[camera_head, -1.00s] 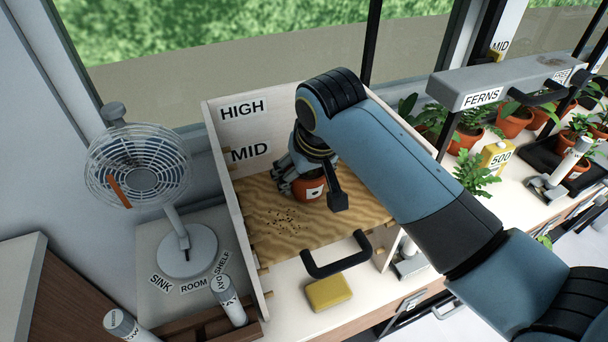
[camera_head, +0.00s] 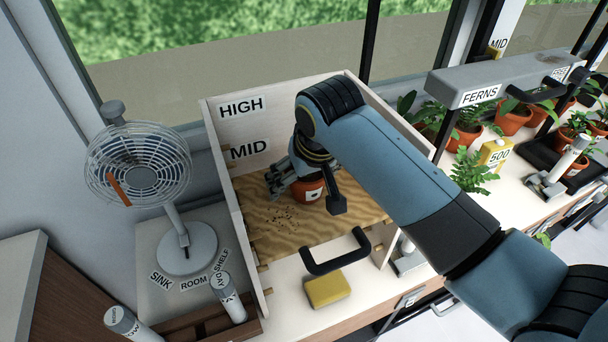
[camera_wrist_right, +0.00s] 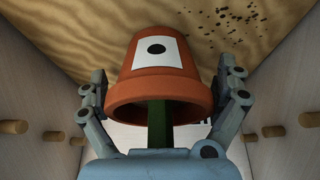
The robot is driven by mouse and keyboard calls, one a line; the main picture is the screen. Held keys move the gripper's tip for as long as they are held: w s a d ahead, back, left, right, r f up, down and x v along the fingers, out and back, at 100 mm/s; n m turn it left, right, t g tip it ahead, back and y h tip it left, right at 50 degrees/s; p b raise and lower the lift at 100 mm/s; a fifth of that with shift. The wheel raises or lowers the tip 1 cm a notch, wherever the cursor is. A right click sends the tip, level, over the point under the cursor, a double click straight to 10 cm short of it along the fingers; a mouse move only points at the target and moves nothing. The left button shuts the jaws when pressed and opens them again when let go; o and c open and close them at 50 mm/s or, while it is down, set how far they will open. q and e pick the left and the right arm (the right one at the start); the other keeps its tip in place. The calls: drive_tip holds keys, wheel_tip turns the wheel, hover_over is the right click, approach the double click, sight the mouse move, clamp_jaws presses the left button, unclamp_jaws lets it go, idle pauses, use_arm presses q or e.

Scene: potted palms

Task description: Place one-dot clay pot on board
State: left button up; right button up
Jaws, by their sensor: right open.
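The one-dot clay pot (camera_head: 309,191) is orange with a white label bearing one black dot. It stands on the wooden board (camera_head: 330,222) inside the white shelf box. In the right wrist view the pot (camera_wrist_right: 158,62) is between the spread fingers of my right gripper (camera_wrist_right: 160,95), with the board (camera_wrist_right: 60,30) beyond it. The fingers are open, and gaps show on both sides of the pot. In the head view my right gripper (camera_head: 292,180) is around the pot, and the arm hides part of it. My left gripper is not in view.
Dark crumbs lie on the board's left part. The box walls (camera_head: 232,205) with pegs stand close on both sides. A black handle (camera_head: 336,262) and a yellow sponge-like block (camera_head: 327,289) are in front. A fan (camera_head: 140,172) stands left; potted ferns (camera_head: 470,172) stand right.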

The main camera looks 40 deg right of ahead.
drive_tip(key=b+v, duration=0.1)
drive_tip(key=v, duration=1.1)
drive_tip(key=shift+s, duration=0.1)
